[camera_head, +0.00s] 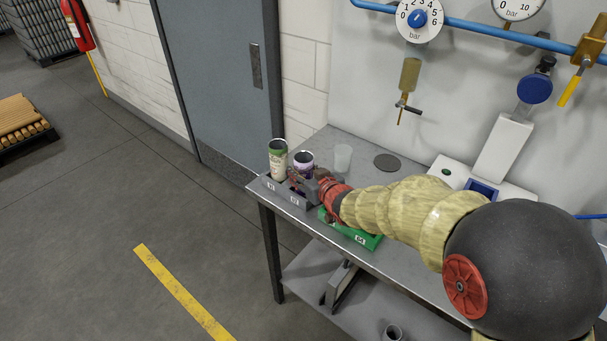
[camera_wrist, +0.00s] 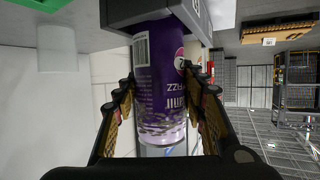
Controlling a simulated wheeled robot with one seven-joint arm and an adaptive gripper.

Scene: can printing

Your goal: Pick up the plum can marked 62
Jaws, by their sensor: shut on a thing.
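The plum can (camera_wrist: 158,95) is purple with a barcode and white lettering, and in the wrist view it appears upside down between the fingers. The number 62 cannot be read. In the head view the plum can (camera_head: 303,161) stands in the grey holder (camera_head: 289,196) at the table's left end, its top showing. My gripper (camera_wrist: 163,100) is shut on the plum can, one finger on each side. In the head view my gripper (camera_head: 308,187) reaches it from the right and hides its lower part. In the wrist view the can's far end still meets the grey holder (camera_wrist: 185,14).
A green and cream can (camera_head: 278,160) stands just left of the plum can in the holder. A clear cup (camera_head: 343,157) stands behind on the table (camera_head: 325,143). A green tray (camera_head: 368,240) lies under my arm. A dark disc (camera_head: 387,162) lies flat farther right.

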